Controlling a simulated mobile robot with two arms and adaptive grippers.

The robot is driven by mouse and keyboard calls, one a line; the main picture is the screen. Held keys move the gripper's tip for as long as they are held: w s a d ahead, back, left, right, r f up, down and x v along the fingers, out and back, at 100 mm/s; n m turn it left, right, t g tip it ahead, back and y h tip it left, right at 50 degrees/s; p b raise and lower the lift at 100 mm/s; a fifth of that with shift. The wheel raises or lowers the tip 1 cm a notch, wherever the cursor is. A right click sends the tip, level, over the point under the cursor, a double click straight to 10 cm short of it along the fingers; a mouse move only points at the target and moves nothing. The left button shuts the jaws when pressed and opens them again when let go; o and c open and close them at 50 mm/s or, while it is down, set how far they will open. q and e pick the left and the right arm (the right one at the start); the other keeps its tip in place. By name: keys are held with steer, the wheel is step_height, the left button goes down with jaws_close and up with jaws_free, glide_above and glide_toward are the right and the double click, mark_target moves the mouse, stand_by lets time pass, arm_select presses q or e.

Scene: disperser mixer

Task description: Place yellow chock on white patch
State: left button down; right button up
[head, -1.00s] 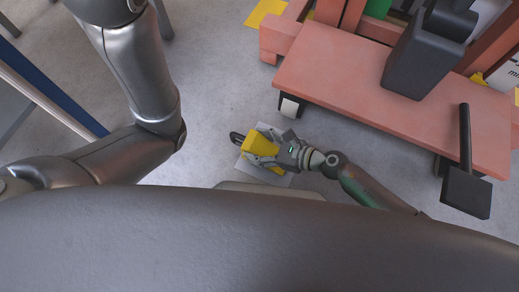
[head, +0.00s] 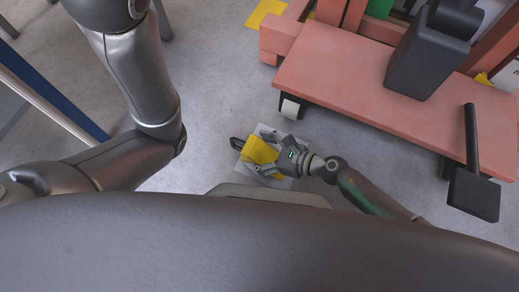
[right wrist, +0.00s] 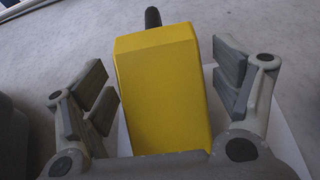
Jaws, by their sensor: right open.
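The yellow chock (head: 262,149) with a dark handle lies at the white patch (head: 284,184) on the floor; the patch shows around it. In the right wrist view the chock (right wrist: 162,90) stands between the fingers, with a gap on each side, and the patch (right wrist: 287,145) shows at right. Whether its underside rests fully on the patch is hidden. My right gripper (head: 265,152) is open around the chock, its fingers (right wrist: 168,95) apart from its sides. My left arm comes in at left; its gripper is out of view.
A red wheeled machine base (head: 385,110) stands close behind and right of the patch, with a caster (head: 291,107) near it. A dark pedal-like part (head: 474,193) juts out at right. Bare grey floor lies left of the chock.

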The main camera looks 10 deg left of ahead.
steer(key=shift+r, duration=0.15)
steer(key=p+v, duration=0.4)
steer(key=v, duration=0.8)
steer(key=shift+r, duration=0.1)
